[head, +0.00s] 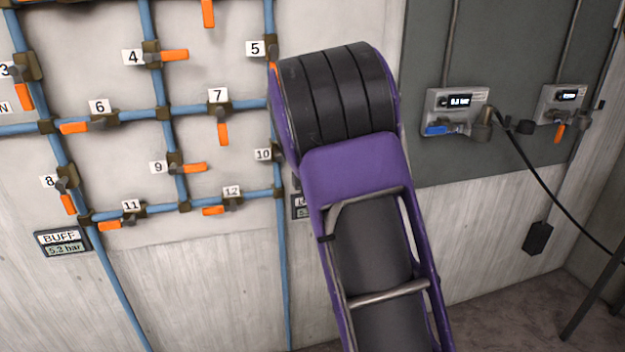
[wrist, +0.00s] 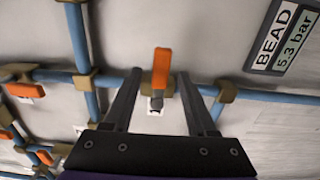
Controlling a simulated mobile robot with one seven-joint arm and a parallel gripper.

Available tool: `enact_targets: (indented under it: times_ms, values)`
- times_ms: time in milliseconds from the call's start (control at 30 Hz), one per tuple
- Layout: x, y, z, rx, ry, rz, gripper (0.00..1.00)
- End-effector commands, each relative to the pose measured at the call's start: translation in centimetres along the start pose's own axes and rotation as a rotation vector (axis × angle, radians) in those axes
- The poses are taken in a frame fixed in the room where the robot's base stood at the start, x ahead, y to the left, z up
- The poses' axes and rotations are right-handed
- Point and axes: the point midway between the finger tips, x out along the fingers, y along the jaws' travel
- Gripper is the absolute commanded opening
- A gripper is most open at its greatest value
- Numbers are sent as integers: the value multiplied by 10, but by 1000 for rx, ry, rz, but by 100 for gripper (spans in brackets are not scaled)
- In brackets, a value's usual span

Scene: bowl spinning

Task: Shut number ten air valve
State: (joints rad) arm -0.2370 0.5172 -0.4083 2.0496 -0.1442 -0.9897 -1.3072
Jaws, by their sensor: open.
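Number ten valve is hidden behind my arm in the head view, where only its "10" label (head: 263,155) shows. In the wrist view, a valve with an orange handle (wrist: 161,68) sits on a blue pipe, and its place matches number ten. The handle lies crosswise to its pipe. My gripper (wrist: 157,78) is open, with one dark finger on each side of this handle and visible gaps between. The wrist view does not show how far the fingertips are from the wall. My gripper is hidden in the head view.
Blue pipes carry several other orange-handled valves, such as number seven (head: 223,132) and number twelve (head: 213,210). A pressure display reading BEAD 5.3 bar (wrist: 282,40) is near the valve. A BUFF display (head: 62,243) is lower left, and gauge units (head: 455,110) are on the right.

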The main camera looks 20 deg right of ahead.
Motion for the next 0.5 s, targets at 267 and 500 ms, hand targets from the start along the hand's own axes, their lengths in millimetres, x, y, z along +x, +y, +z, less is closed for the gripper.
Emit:
enact_targets:
  times_ms: [267,500]
  values:
    - [-68,1,0,2,-1,0,57]
    - [-119,1,0,1,-1,1,57]
